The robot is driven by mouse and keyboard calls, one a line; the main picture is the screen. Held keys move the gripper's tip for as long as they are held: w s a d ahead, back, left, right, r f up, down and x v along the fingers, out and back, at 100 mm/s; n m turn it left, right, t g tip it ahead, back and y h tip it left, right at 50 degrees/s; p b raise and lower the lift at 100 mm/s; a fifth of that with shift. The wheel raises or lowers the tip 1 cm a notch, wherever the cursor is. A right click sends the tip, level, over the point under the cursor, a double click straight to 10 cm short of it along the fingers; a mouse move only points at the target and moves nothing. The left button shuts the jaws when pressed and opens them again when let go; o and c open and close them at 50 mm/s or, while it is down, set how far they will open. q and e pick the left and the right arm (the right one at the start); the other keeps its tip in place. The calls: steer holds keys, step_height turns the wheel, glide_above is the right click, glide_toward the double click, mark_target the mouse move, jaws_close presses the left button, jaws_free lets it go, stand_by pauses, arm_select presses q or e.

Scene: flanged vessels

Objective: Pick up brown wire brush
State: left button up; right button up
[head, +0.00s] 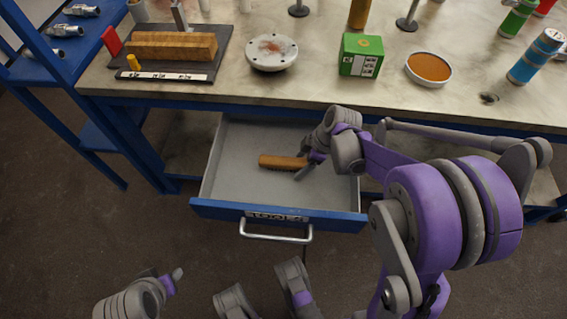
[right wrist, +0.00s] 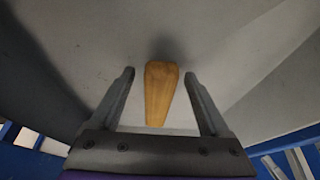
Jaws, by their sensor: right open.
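The brown wire brush (head: 281,162) lies in the open drawer, its long brown side showing. In the right wrist view the wooden brush (right wrist: 160,92) lies lengthwise between the fingertips, with a gap on each side. My right gripper (head: 306,168) reaches into the drawer at the brush's right end and hides part of that end. It also shows in the right wrist view (right wrist: 159,73), where its two fingers are spread and hold nothing. My left gripper (head: 172,279) seems to be low at the left, outside the drawer; its jaws are not clear.
The open drawer (head: 235,150) has grey walls, a blue front and a handle (head: 276,238). The worktop (head: 215,91) lies above it, with a green box (head: 361,55), a grey flange (head: 272,53) and a round dish (head: 428,69). The drawer floor around the brush is bare.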

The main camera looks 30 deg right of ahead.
jaws_close()
steer(key=shift+r, duration=0.15)
